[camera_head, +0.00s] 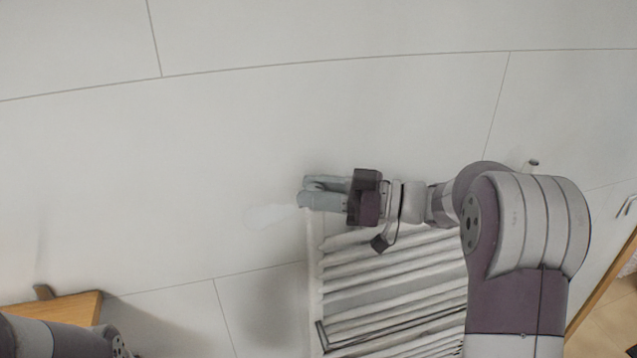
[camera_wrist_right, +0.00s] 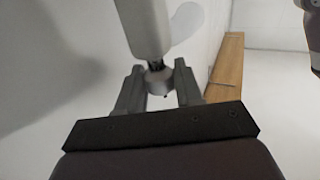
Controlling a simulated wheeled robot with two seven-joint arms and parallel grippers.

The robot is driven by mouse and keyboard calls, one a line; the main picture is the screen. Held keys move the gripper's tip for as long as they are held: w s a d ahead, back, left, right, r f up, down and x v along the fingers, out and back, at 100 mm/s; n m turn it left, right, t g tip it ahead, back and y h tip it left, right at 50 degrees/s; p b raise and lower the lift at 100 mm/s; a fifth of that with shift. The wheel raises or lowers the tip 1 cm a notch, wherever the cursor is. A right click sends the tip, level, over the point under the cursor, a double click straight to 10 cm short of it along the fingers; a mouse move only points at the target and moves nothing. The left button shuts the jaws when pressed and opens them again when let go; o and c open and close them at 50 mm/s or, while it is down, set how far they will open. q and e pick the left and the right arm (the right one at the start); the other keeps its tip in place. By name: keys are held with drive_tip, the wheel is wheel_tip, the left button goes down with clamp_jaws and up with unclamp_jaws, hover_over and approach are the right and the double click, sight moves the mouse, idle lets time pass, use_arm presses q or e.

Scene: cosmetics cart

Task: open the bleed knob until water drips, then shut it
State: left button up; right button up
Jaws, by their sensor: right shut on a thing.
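The bleed knob (camera_wrist_right: 158,84) is a small grey round piece with a dark stem at the end of a white radiator tube (camera_wrist_right: 145,25). My right gripper (camera_wrist_right: 159,88) has one finger on each side of the knob and is shut on it. In the head view my right gripper (camera_head: 309,190) is at the radiator's (camera_head: 315,275) upper left corner, fingers pointing left, and the knob is hidden there. I see no water drops in either view. My left gripper is out of view; only part of my left arm shows at the lower left.
A pale rounded patch (camera_head: 270,215) marks the white wall left of the gripper. A wooden surface (camera_head: 60,306) stands at the lower left. A small fitting (camera_head: 531,165) sticks out at the right.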

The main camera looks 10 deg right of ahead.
drive_tip(key=shift+n+g+y, duration=0.4)
drive_tip(key=shift+n+g, duration=0.2)
drive_tip(key=shift+g, duration=0.2)
drive_tip(key=o, duration=0.9)
drive_tip(key=shift+a, duration=0.1)
drive_tip(key=shift+w+a, duration=0.1)
drive_tip(key=shift+a, duration=0.05)
